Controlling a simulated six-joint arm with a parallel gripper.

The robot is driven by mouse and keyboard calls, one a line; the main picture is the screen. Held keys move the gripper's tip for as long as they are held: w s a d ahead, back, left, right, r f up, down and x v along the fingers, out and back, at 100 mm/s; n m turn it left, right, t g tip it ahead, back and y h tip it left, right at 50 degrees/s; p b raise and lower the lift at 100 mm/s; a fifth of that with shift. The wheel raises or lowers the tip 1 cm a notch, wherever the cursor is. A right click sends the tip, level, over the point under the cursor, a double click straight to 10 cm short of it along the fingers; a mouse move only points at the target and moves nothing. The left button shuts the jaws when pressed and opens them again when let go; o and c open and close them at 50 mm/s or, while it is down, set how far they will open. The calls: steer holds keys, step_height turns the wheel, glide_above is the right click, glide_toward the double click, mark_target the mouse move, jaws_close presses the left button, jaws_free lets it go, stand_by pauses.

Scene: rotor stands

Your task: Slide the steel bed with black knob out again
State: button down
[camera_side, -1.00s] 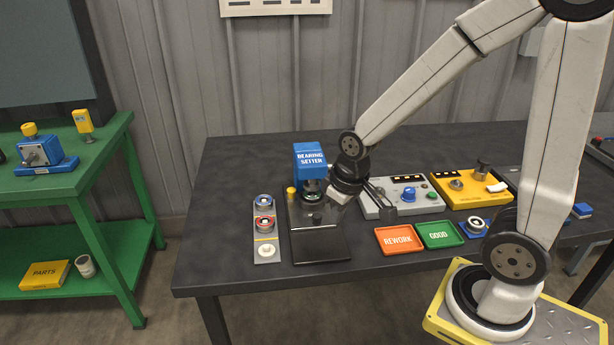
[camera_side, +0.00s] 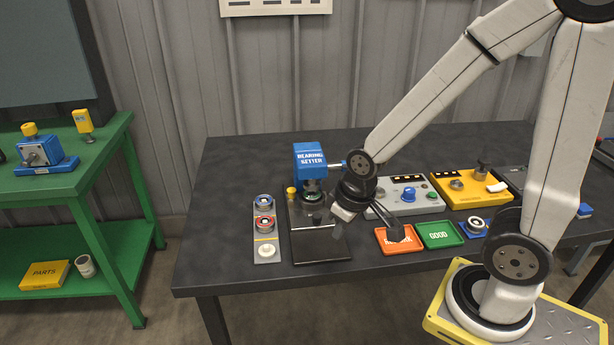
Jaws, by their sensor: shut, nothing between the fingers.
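The blue bearing setter (camera_side: 311,157) stands on the dark table at the centre left. A round part sits further back on the bed, under the press head. My gripper (camera_side: 336,222) is shut and empty, just right of the knob and low over the bed's right side. Whether the fingers touch the knob or the bed cannot be told at this size.
A grey strip (camera_side: 266,250) with several ring parts lies left of the machine. The orange REWORK tray (camera_side: 388,245) and green GOOD tray (camera_side: 440,235) lie to the right. Grey (camera_side: 428,202) and yellow (camera_side: 469,190) boxes stand behind them. Bare table lies at the front left.

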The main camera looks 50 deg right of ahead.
stand_by(0.3)
steer(key=c, duration=0.8)
jaws_free()
steer(key=shift+w, duration=0.1)
steer(key=o, duration=0.4)
steer(key=shift+w+d, duration=0.15)
steer(key=shift+w, duration=0.05)
steer(key=w+d+m, duration=0.1)
steer(key=w, duration=0.1)
steer(key=w+d+m, duration=0.1)
steer(key=w+d, duration=0.1)
steer(key=w+d+g, duration=0.1)
steer(key=w, duration=0.2)
steer(key=shift+d+f+m, duration=0.25)
steer(key=shift+f+m, duration=0.1)
steer(key=shift+m, duration=0.05)
steer(key=m+g, duration=0.1)
steer(key=m, duration=0.2)
glide_toward(317, 215)
steer(key=shift+s+a+f, duration=0.1)
steer(key=shift+a+f, duration=0.3)
steer(key=shift+a, duration=0.1)
steer(key=shift+w+d+f+g, duration=0.15)
steer(key=shift+w+d+g, duration=0.15)
steer(key=shift+d, duration=0.15)
steer(key=shift+f, duration=0.1)
steer(key=shift+f, duration=3.8)
